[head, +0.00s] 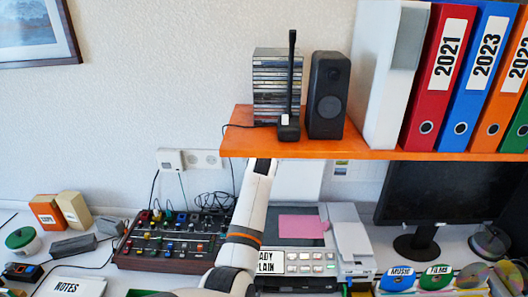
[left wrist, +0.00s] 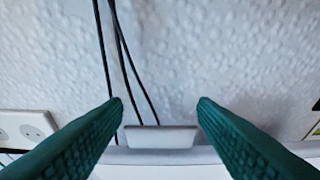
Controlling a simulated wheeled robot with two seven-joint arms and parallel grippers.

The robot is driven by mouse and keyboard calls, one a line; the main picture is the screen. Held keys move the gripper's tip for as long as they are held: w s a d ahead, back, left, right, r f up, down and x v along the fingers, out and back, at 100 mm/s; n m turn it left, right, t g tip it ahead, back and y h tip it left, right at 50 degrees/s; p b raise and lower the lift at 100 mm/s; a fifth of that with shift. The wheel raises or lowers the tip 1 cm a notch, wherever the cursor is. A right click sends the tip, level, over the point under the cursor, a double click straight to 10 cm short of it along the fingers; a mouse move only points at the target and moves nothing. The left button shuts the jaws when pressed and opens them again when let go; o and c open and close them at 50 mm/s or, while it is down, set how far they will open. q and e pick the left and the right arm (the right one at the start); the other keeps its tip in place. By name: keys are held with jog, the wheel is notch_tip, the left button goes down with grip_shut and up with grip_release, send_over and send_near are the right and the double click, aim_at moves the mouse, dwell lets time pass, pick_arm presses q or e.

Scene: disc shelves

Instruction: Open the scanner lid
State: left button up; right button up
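The scanner (head: 352,240) is a pale grey machine on the desk, with buttons on its front. A pink sheet (head: 302,226) lies on its dark bed. A white panel (head: 300,180), apparently the lid, stands raised behind the bed, partly covered by my left arm and the shelf. My left arm reaches up in front of it, and its gripper is hidden by the shelf in the head view. In the left wrist view my left gripper (left wrist: 160,103) is open, its green fingers either side of a pale tab (left wrist: 160,137) on a pale edge, with gaps visible. My right gripper is out of view.
An orange shelf (head: 400,154) with binders, a speaker and a disc stack hangs low over the scanner. A mixer (head: 170,240) stands left of it, and a monitor (head: 430,200) right. Cables (left wrist: 128,60) run down the wall near my left fingers.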

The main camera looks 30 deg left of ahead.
pick_arm(q)
jog(key=shift+o, duration=1.3)
jog(key=shift+s+d, duration=0.1)
jog(key=shift+s, duration=0.05)
jog(key=shift+f, duration=0.15)
jog(key=b+v, duration=0.3)
jog(key=v, duration=0.9)
